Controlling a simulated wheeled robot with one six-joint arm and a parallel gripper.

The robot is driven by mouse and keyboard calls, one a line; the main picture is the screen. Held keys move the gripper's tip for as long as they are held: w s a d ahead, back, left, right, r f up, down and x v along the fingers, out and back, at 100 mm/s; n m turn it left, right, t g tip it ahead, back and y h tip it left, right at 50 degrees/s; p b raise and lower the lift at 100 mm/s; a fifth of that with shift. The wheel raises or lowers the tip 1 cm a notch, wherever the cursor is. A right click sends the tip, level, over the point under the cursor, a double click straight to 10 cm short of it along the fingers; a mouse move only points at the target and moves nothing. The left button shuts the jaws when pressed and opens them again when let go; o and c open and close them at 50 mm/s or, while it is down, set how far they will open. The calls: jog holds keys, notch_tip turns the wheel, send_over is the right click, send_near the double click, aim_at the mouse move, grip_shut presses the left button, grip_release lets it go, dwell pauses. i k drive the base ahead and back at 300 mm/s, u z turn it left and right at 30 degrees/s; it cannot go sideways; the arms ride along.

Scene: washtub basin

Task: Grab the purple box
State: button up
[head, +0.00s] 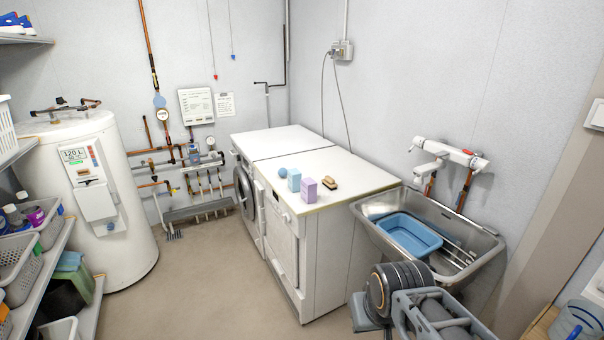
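The purple box (309,190) stands upright on the white top of the front machine (345,178), near its front left edge. It is small and pale purple, and nothing covers it from this side. Parts of my arm show at the bottom right, in front of the sink and well apart from the box. I cannot make out my gripper's fingers in this view.
A light blue box (294,180) and a blue ball (282,173) sit just left of the purple box. A wooden brush (329,183) lies close on its right. A metal sink (470,232) with a blue basin (409,234) adjoins the machine. The floor (215,280) in front is clear.

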aim_at(308, 186)
jog(key=i, duration=1.75)
jog(key=u, duration=1.95)
